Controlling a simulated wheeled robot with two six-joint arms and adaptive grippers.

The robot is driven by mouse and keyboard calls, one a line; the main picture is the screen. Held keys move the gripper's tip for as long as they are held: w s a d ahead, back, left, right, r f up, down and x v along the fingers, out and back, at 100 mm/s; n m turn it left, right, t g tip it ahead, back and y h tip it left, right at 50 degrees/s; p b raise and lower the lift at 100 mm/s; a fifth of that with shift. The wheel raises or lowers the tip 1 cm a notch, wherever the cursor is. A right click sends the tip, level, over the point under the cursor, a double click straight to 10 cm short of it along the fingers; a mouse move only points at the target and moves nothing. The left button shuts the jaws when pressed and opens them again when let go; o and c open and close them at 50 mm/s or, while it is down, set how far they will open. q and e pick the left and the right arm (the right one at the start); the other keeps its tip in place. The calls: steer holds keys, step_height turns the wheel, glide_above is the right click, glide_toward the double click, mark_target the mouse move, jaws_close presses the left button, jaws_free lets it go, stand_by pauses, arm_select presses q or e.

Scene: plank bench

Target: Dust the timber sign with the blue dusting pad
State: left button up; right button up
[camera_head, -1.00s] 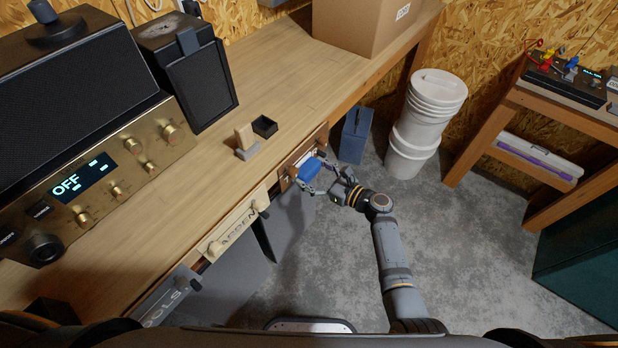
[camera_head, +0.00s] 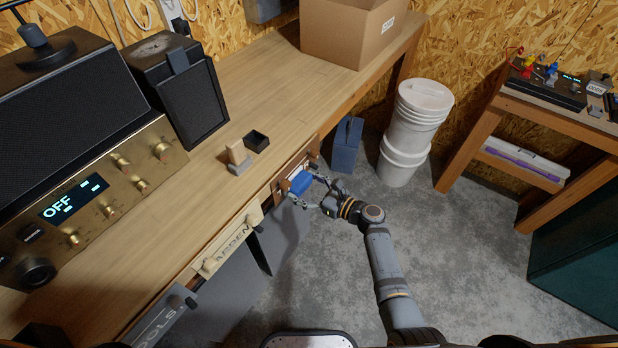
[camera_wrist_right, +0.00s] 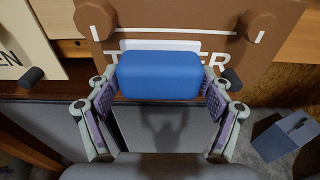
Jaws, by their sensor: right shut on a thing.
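The timber sign (camera_wrist_right: 180,16) is a brown board with white letters and two round brown pegs, on the bench's front edge. It also shows in the head view (camera_head: 306,156). The blue dusting pad (camera_wrist_right: 158,76) has a white back part and hides the middle letters. My right gripper (camera_wrist_right: 165,88) is shut on the pad, one finger at each end, and holds it at the sign's face. I cannot tell if pad and sign touch. In the head view the pad (camera_head: 300,182) covers the sign's lower middle. My left gripper is not in view.
A cream sign reading "ARDEN" (camera_head: 230,243) and a grey sign (camera_head: 160,322) hang further left on the bench edge. A small dark tray (camera_head: 257,140) and a wooden block (camera_head: 238,155) stand on the bench (camera_head: 270,90). A blue-grey box (camera_head: 346,146) and white buckets (camera_head: 405,150) stand on the floor.

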steer(key=shift+s+a, duration=0.4)
steer(key=shift+s, duration=0.25)
steer(key=shift+w+a, duration=0.1)
